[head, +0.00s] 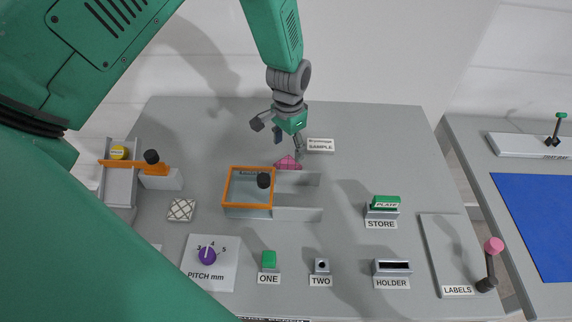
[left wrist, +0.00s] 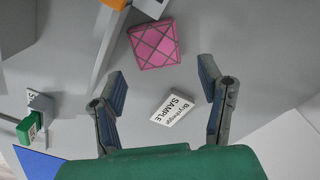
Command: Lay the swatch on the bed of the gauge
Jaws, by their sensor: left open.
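A pink swatch (head: 288,162) with dark crossed lines lies on the grey table behind the rails of the orange-framed fixture. It shows whole in the left wrist view (left wrist: 155,43). My left gripper (head: 278,138) is open and empty above the table, just behind the swatch. In the left wrist view its fingers (left wrist: 163,92) are spread, with the swatch beyond the fingertips. The orange-framed fixture (head: 248,206) has a clear window, a black knob and grey rails to its right; no readable label tells me whether it is the gauge. My right gripper is not in view.
A white SAMPLE card (head: 320,145) lies right of the swatch. A white quilted piece (head: 181,209) lies at left, near a second orange-barred fixture (head: 133,167). The green PLATE block (head: 386,204), HOLDER (head: 391,267) and purple PITCH dial (head: 207,254) stand forward. The table's back right is clear.

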